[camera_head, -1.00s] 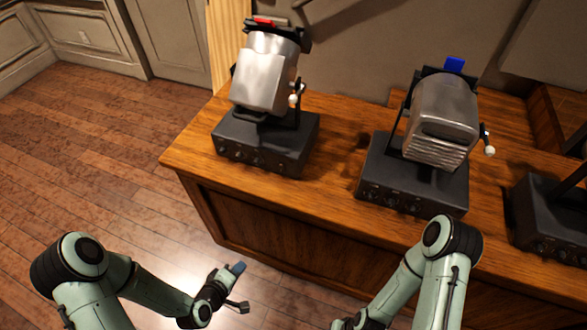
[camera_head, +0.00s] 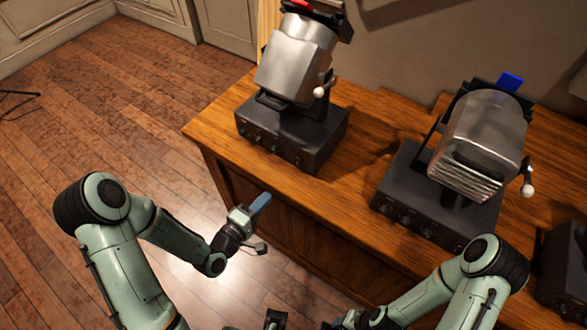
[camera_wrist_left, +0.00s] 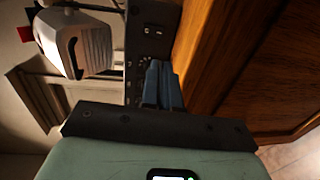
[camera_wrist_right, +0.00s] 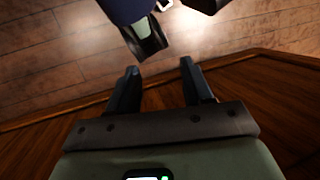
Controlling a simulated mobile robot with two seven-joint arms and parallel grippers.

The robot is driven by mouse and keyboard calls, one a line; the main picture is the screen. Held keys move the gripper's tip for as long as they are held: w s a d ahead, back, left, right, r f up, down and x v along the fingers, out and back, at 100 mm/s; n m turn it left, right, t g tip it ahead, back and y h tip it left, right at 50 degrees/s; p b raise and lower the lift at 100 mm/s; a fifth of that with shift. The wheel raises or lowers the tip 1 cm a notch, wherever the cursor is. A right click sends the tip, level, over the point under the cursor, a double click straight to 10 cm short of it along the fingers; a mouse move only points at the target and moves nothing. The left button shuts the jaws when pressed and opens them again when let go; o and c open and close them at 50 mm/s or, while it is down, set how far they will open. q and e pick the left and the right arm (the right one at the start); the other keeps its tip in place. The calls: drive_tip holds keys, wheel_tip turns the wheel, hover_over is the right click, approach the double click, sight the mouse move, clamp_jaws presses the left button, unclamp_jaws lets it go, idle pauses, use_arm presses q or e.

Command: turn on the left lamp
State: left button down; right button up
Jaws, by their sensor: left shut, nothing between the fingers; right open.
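The left lamp (camera_head: 296,62) is a silver metal head with a red tab on top. It stands on a black base (camera_head: 290,135) with knobs along its front, at the left end of the wooden desk. In the left wrist view the lamp head (camera_wrist_left: 88,48) is at the upper left and the base's knob panel (camera_wrist_left: 150,50) is ahead of the fingers. My left gripper (camera_head: 262,203) is shut and empty, in front of the desk, below the base and apart from it. My right gripper (camera_wrist_right: 160,85) is open and empty in the right wrist view.
A second silver lamp (camera_head: 480,140) with a blue tab stands to the right on its own black base (camera_head: 425,215). Part of another black base (camera_head: 565,262) shows at the right edge. The wooden desk (camera_head: 365,165) is bare between the two lamps. Open floor (camera_head: 110,130) lies to the left.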

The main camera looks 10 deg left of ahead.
wheel_tip(320, 180, down, 11)
drive_tip(key=b, duration=1.2)
use_arm(q)
drive_tip(key=b, duration=0.2)
approach(297, 164)
drive_tip(key=shift+x, duration=0.75)
drive_tip(key=b+x, duration=0.2)
drive_tip(key=x, duration=0.2)
drive_tip(key=shift+f, duration=0.15)
drive_tip(key=shift+w+d, duration=0.3)
drive_tip(key=shift+w, duration=0.3)
use_arm(e)
drive_tip(key=w+d+f+t+h, duration=0.1)
drive_tip(key=w+d+f+t, duration=0.1)
drive_tip(key=w+f, duration=0.3)
drive_tip(key=shift+w+d+f+m+t, duration=0.2)
drive_tip(key=shift+w+d+m+t, duration=0.15)
drive_tip(key=shift+w, duration=0.25)
